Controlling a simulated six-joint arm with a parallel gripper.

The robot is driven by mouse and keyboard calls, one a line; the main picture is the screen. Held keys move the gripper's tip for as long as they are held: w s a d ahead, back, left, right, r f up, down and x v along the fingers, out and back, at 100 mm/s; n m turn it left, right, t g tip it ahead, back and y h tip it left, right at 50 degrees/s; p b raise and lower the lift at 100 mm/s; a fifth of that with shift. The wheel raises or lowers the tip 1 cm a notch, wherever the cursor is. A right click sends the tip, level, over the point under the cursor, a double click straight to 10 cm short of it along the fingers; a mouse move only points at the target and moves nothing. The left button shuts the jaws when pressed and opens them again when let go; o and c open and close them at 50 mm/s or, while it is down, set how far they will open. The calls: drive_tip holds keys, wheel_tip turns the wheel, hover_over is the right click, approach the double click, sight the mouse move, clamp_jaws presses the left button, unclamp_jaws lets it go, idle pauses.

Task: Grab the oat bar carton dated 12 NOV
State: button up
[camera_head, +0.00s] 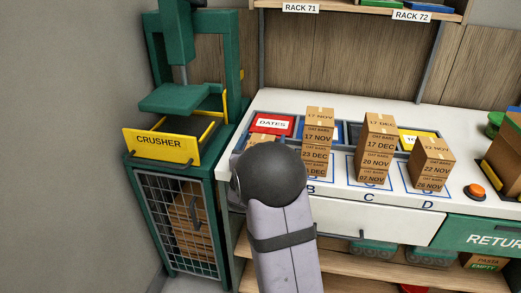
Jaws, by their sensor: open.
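Brown oat bar cartons stand in stacks on the white counter in the head view. Stack B (317,138) reads 17 NOV, 23 DEC and what looks like 07 DEC, top to bottom. Stack C (374,148) reads 17 DEC, 20 NOV and a lowest date too small to be sure of. Stack D (432,162) is lower; its dates are hard to read, the bottom one perhaps 26 NOV. A carton top (262,138) shows at the left, mostly hidden behind my arm. I cannot make out 12 NOV on any visible carton. My gripper is not visible; my arm's dark joint fills the foreground.
A green crusher with a yellow front tray (160,146) stands left, above a mesh cage (182,222) holding cartons. A red DATES box (270,125) is behind the stacks. An orange button (477,191) and green RETURN panel (488,238) are right. Clear counter lies in front of the stacks.

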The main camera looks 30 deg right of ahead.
drive_tip(key=c, duration=1.3)
drive_tip(key=shift+r, duration=0.15)
wheel_tip(320, 180, up, 10)
drive_tip(key=shift+f+p, duration=0.1)
drive_tip(key=shift+p, duration=0.3)
